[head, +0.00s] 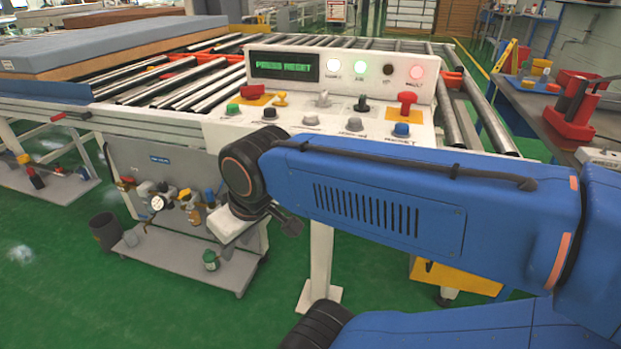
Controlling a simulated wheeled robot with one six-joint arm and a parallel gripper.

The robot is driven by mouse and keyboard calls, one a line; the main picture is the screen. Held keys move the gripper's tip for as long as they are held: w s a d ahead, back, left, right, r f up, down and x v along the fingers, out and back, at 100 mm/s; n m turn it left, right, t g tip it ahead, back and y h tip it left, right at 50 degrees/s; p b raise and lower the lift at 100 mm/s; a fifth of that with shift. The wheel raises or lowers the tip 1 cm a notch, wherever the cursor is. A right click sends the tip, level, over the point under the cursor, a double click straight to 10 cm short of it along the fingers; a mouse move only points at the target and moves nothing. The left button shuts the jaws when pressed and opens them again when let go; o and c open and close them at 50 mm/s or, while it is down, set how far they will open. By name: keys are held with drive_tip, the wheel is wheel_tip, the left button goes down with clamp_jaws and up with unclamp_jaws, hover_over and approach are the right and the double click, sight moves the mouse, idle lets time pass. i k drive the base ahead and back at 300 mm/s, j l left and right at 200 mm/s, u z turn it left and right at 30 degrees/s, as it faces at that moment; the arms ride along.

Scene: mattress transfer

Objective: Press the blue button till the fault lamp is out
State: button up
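The blue button (402,129) stands at the right end of the front row on the white control panel (436,131). The fault lamp (416,72) is lit pinkish red at the right of the upright panel face. The display (284,66) reads "PRESS RESET" in green. My blue arm crosses in front of the console, below the button. My gripper (262,222) hangs at the arm's left end, below and left of the panel and apart from the button. Its fingers are too unclear to tell whether it is open or shut.
A red mushroom-shaped control (407,102) stands just behind the blue button. Several other buttons and knobs share the panel. The roller conveyor (185,86) runs behind, with a mattress (110,45) at left. A workbench (540,112) stands at right. Valves and a gauge (157,203) sit low at left.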

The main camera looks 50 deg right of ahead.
sight(401, 128)
drive_tip(key=k+z, duration=0.2)
drive_tip(key=z, duration=0.25)
drive_tip(key=k+l+z, duration=0.1)
drive_tip(key=z, duration=0.3)
drive_tip(key=k+l+z, duration=0.15)
drive_tip(key=z, duration=0.3)
drive_tip(key=k, duration=0.05)
